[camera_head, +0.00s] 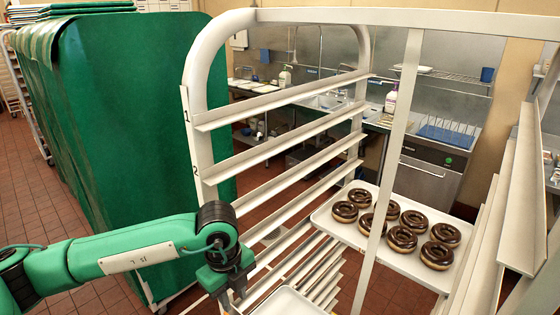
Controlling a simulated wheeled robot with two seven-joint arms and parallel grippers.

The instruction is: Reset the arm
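My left arm comes in from the left, green with a white panel. Its dark gripper (234,296) points down at the bottom centre, in front of the left side of a white rack (203,150). The fingertips are small and dark, so I cannot tell whether they are open or shut. I see nothing held in them. A white tray (408,262) of chocolate-glazed doughnuts (401,239) sits in the rack, to the right of the gripper. A second white tray (287,303) shows partly at the bottom edge, close to the gripper. My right gripper is not visible.
The rack's empty rails (285,98) and thin front post (392,160) stand near the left gripper. A green-covered rack (130,110) is at the left. A steel counter with a sink (330,100) and a dishwasher (428,175) stand behind. Red tiled floor (30,200) shows at left.

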